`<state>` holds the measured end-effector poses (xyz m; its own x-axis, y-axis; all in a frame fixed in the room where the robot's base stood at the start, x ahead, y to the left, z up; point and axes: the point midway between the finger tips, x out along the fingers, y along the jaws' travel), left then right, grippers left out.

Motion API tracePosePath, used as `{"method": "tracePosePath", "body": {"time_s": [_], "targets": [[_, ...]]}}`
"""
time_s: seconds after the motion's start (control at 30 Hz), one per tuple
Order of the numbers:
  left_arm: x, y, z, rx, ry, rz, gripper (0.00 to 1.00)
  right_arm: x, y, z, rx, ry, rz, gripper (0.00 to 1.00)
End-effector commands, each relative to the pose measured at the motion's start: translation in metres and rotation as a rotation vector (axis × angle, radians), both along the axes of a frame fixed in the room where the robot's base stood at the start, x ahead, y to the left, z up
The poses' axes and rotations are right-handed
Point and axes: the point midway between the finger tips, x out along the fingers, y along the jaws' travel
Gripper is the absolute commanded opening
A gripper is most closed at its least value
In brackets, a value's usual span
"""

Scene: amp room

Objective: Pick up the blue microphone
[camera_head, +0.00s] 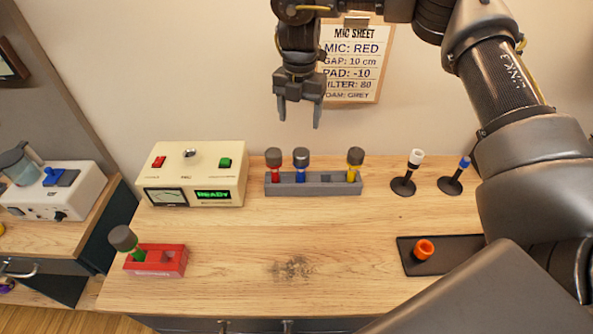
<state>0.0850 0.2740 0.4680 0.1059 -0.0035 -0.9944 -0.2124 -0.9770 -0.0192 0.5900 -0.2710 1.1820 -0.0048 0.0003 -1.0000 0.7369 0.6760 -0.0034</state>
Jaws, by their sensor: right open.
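The blue microphone (301,164) stands upright in a grey rack (326,188), between a red microphone (275,165) on its left and a yellow microphone (354,164) on its right. It has a blue body and a dark grey head. One slot between the blue and yellow microphones is empty. My right gripper (299,116) is open and empty, pointing down above the rack, with its fingertips higher in the picture than the blue microphone's head. My left gripper is not in view.
A cream box with a READY display (213,196) stands left of the rack. A green microphone (125,241) sits in a red holder (172,261) at front left. Two small stands (403,186) (450,185) and a black tray (411,243) are at right.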

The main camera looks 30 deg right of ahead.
Motion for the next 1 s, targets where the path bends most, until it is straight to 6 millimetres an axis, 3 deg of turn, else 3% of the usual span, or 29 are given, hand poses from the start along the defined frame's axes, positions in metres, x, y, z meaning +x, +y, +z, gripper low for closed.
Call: {"method": "tracePosePath", "body": {"time_s": [0.03,0.2,0.4,0.67,1.0], "targets": [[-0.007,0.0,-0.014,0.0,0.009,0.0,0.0,-0.001,-0.003,-0.013,0.001,-0.001,-0.004,0.67],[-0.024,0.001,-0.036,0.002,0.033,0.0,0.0,-0.004,-0.008,-0.035,0.001,-0.001,-0.014,0.67],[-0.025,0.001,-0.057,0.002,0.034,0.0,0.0,-0.005,-0.01,-0.056,0.001,-0.001,-0.019,0.67],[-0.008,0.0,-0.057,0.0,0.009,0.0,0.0,-0.005,-0.01,-0.059,0.001,0.001,-0.017,0.67],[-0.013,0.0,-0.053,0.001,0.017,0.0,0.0,-0.005,-0.009,-0.106,0.001,0.003,-0.015,0.67]]}}
